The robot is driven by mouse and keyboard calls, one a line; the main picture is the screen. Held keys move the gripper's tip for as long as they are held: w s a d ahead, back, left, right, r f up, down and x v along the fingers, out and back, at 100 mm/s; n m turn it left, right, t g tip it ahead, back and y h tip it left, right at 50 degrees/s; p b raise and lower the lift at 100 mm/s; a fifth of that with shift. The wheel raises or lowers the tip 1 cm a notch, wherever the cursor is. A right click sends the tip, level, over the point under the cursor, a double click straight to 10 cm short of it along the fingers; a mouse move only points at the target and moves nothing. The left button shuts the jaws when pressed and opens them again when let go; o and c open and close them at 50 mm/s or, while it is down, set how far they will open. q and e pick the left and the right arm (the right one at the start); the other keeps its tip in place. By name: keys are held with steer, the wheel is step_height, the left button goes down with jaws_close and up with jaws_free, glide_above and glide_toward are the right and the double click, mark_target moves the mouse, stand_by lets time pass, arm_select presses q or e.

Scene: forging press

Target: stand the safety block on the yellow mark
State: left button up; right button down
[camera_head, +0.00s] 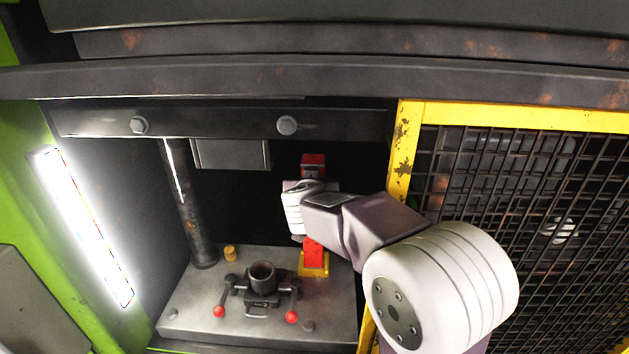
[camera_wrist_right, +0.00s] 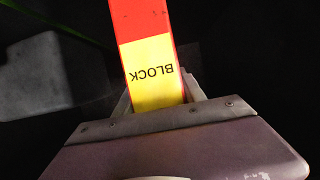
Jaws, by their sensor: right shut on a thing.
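The safety block is a tall red post with a yellow label reading BLOCK. In the head view its red top (camera_head: 313,160) shows above my right wrist and its red lower end (camera_head: 313,251) below it; the middle is hidden. The lower end is over the yellow mark (camera_head: 315,272) on the press bed, and the block looks upright. I cannot tell whether it touches the mark. My right gripper (camera_wrist_right: 155,98) is shut on the block (camera_wrist_right: 145,25) at the yellow label, a finger on each side. My left gripper is out of view.
A dark cup-shaped die (camera_head: 262,277) with two red-knobbed levers sits left of the mark on the grey bed (camera_head: 190,305). A small brass cylinder (camera_head: 230,253) and a dark column (camera_head: 186,205) stand further left. A yellow-framed mesh guard (camera_head: 403,150) is on the right.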

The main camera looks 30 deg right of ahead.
steer(key=shift+f+b, duration=0.2)
steer(key=shift+b, duration=0.1)
stand_by(0.4)
steer(key=c, duration=0.6)
jaws_free()
steer(key=p+v, duration=0.1)
steer(key=v, duration=0.8)
steer(key=shift+f+p, duration=0.15)
steer(key=shift+p, duration=0.2)
